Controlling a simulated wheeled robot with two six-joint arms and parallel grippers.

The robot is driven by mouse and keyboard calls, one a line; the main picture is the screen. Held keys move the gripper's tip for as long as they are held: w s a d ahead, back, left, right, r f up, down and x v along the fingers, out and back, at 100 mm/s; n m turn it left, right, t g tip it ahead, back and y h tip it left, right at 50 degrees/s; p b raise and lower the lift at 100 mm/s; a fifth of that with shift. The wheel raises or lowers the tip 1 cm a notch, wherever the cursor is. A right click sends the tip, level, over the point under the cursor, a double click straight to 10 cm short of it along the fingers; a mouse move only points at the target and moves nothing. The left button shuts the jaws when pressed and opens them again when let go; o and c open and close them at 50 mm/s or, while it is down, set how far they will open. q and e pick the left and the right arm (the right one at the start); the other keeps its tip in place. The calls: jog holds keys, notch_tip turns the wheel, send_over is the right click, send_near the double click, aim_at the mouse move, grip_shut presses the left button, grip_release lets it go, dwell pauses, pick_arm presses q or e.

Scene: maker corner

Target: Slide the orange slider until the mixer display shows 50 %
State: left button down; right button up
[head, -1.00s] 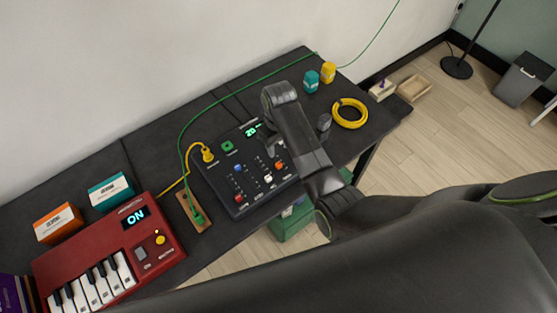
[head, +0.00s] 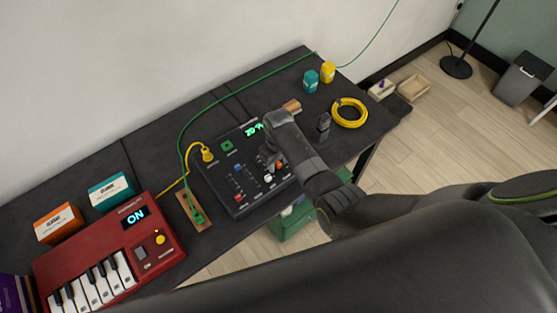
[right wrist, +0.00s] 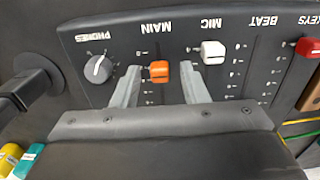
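The black mixer (head: 226,186) lies on the dark table, and its green display (head: 254,129) appears to read 20 %, partly beside my arm. The orange slider (head: 279,166) is at the mixer's right side; in the right wrist view the orange slider cap (right wrist: 159,72) sits in the MAIN track. My right gripper (right wrist: 160,70) is open, one finger on each side of the orange cap, with visible gaps. In the head view my right gripper (head: 267,161) is over the mixer, its fingers partly hidden. My left gripper is not in view.
A white slider (right wrist: 213,52) stands close to the right finger in the wrist view; a red slider (right wrist: 307,47) is farther off. A grey PHONES knob (right wrist: 98,69) is on the other side. A yellow cable coil (head: 349,114) and red keyboard (head: 78,250) flank the mixer.

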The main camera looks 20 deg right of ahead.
grip_shut()
jog(key=shift+w, duration=0.1)
jog(key=shift+w+a+b, duration=0.25)
jog(key=shift+w+b, duration=0.15)
jog(key=shift+w, duration=0.25)
jog(key=shift+w+a+b, duration=0.2)
jog(key=shift+w+b, duration=0.2)
jog(key=shift+w, duration=0.2)
grip_release()
jog(key=shift+r, duration=0.1)
